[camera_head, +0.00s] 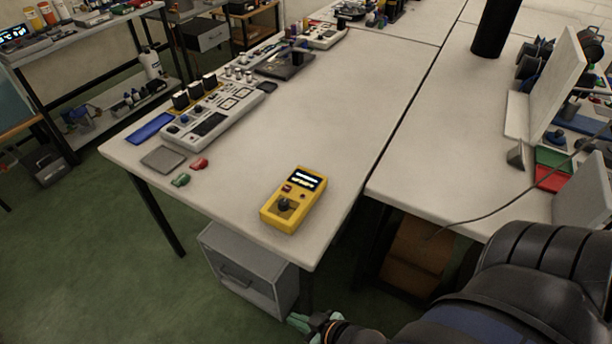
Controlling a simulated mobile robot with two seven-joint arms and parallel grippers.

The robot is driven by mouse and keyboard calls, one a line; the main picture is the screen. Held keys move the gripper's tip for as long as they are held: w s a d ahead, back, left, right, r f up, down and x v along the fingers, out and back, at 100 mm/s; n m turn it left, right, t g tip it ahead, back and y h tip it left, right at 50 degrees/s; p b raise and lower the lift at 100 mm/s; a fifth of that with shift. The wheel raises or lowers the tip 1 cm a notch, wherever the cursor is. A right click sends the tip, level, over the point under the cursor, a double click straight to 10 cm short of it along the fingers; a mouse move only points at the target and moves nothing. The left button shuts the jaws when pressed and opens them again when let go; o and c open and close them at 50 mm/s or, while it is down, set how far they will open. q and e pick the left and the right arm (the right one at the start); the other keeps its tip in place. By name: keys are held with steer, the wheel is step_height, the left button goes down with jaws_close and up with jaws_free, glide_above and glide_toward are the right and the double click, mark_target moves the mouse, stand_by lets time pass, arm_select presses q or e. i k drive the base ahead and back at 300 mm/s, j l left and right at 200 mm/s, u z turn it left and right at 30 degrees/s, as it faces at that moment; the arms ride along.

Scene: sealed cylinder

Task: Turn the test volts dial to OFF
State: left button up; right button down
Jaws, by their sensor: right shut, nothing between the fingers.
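A yellow handheld tester (305,206) lies on the white table near its front right corner. Its lit display (306,179) is at the far end. A dark round dial (284,205) sits on its lower half; its markings are too small to read. My right gripper (300,318) shows at the bottom of the head view, below the table's front edge and apart from the tester. Its pale green fingertips are close together with nothing seen between them. My left gripper is not in view.
A white control panel (212,116) with several switches stands on the table's left side. Red (199,164) and green (181,180) clips lie near the left edge. The tabletop around the tester is clear. A second white table (450,150) stands to the right across a gap.

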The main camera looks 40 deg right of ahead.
mark_target(284, 205)
steer(key=z, duration=1.1)
